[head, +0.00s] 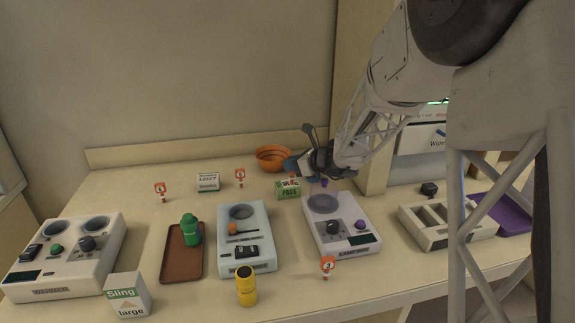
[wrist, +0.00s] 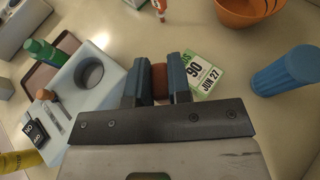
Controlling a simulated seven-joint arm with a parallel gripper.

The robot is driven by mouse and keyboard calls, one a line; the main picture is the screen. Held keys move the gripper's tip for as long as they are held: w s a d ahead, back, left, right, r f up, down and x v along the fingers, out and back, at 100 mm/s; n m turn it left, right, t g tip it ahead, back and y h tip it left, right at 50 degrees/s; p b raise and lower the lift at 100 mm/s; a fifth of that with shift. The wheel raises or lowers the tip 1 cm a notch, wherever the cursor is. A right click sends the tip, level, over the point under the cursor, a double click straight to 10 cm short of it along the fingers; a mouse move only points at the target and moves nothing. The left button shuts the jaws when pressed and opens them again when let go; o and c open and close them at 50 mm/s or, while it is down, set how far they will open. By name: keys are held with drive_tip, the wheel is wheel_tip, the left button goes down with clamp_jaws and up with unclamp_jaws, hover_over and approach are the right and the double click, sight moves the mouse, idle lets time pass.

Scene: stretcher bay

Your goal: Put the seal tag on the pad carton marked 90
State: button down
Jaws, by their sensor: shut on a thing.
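My gripper (head: 305,172) is above the back middle of the counter, close to the green-and-white pad carton (head: 288,190). In the wrist view my gripper (wrist: 160,85) has its blue fingers shut on a small reddish-brown piece, which I take to be the seal tag (wrist: 160,76). The pad carton also shows in the wrist view (wrist: 205,76), just right of the fingers, with 90 and JUN 27 printed on it. The held piece is seen from above, in front of or over the carton's left side; whether they touch I cannot tell.
An orange bowl (head: 273,158) stands behind the carton, and a blue cylinder (wrist: 286,72) is to its right in the wrist view. Consoles (head: 246,255) (head: 340,240) stand in front. A white carton (head: 208,182) and small red-and-white markers (head: 240,177) stand to the left.

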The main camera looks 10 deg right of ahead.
drive_tip(key=w, duration=0.7)
drive_tip(key=shift+f, duration=0.3)
drive_tip(key=shift+w, duration=0.1)
drive_tip(key=shift+f, duration=1.75)
drive_tip(key=shift+f, duration=0.15)
drive_tip(key=c, duration=1.1)
unclamp_jaws()
drive_tip(key=shift+o, duration=0.2)
